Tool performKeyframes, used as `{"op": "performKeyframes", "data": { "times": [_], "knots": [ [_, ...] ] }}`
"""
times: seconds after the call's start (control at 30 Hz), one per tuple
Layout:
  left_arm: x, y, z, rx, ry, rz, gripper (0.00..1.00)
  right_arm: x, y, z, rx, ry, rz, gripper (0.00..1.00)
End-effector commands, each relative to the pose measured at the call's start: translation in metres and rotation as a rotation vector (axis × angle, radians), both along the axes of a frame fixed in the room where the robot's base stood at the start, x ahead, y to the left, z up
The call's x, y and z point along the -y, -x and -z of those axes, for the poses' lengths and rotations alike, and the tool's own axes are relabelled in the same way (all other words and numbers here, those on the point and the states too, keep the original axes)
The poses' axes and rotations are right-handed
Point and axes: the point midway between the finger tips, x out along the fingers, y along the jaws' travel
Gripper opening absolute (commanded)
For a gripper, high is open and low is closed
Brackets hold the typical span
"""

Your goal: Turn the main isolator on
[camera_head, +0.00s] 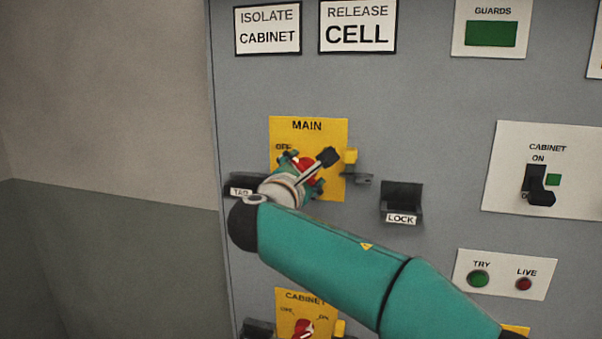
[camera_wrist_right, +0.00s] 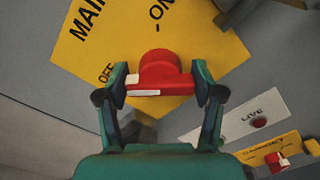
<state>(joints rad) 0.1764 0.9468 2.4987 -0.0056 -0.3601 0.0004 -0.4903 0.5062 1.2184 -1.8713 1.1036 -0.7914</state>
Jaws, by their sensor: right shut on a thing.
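The main isolator is a red knob (camera_head: 306,165) on a yellow plate (camera_head: 334,128) marked MAIN, with OFF at its upper left. In the right wrist view the red knob (camera_wrist_right: 160,72) sits between the two fingers of my right gripper (camera_wrist_right: 160,80), which is shut on its bar. A white mark on the bar lies toward the OFF side; the ON label is further up the plate. In the head view my right gripper (camera_head: 302,174) and wrist cover part of the knob and plate. My left gripper is not in view.
A TAG holder (camera_head: 240,190) and a LOCK holder (camera_head: 402,200) flank the plate. A lower CABINET isolator (camera_head: 303,327) is below my arm. A black CABINET switch (camera_head: 538,185) and TRY and LIVE lamps (camera_head: 501,280) are at right. Wall space left of the panel is clear.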

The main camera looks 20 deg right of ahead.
Motion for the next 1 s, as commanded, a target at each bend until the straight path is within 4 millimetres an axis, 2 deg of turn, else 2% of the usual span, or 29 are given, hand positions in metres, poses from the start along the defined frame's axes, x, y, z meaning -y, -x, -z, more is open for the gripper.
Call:
{"op": "performKeyframes", "data": {
  "times": [0.37,1.0],
  "knots": [
    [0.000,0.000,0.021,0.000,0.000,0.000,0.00,0.001,0.000,0.005,0.093,-0.140,-0.002,0.32],
    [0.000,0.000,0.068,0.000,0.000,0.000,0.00,0.004,0.001,0.009,0.421,-0.629,0.002,0.32]
  ]
}}
